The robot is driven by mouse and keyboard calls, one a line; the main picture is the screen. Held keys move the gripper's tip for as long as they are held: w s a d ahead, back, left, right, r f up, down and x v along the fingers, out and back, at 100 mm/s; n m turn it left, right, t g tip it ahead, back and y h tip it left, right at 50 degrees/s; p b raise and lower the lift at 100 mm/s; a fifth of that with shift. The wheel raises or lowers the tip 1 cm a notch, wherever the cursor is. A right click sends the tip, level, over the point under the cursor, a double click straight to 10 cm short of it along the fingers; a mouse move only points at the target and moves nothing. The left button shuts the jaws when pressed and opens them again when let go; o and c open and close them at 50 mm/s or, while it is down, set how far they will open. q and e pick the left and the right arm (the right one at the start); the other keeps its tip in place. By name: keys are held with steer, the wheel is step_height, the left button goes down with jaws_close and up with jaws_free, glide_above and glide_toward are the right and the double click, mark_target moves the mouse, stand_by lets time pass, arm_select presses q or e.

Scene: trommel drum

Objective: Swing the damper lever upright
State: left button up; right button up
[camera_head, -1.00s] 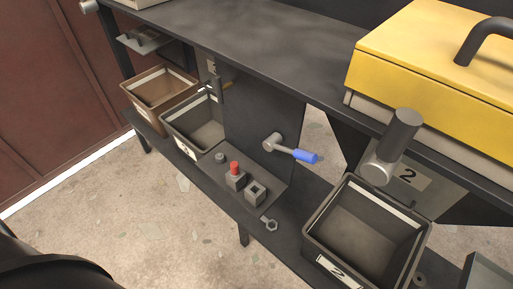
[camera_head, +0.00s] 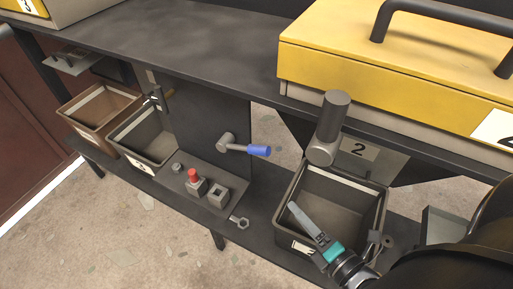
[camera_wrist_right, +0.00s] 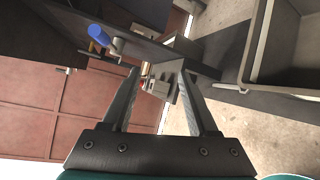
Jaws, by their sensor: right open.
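The damper lever (camera_head: 241,148) has a grey round hub and a blue grip. It lies nearly level on the dark upright panel, its blue grip pointing right. The blue grip (camera_wrist_right: 98,34) also shows at upper left in the right wrist view. My right gripper (camera_head: 303,218) is over the bin marked 2, to the right of and below the lever, apart from it. In the right wrist view its two fingers (camera_wrist_right: 159,70) are spread with nothing between them. My left gripper is out of view.
The bin marked 2 (camera_head: 374,205) stands under a thick grey cylinder (camera_head: 331,118). A red button (camera_head: 193,175) and small blocks sit on the shelf below the lever. A yellow-lidded box (camera_head: 340,60) is on the bench above. The space right of the blue grip looks clear.

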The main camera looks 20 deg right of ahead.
mark_target(257, 148)
step_height(257, 148, up, 9)
steer(key=a+n+t+y, duration=0.1)
steer(key=n+t, duration=0.1)
steer(key=n, duration=0.3)
steer(key=w+a, duration=0.1)
steer(key=w, duration=0.4)
steer(key=w+a, duration=0.1)
steer(key=w, duration=0.4)
steer(key=w+a, duration=0.1)
steer(key=w, duration=0.4)
steer(key=shift+w+f, duration=0.1)
jaws_close()
stand_by(0.6)
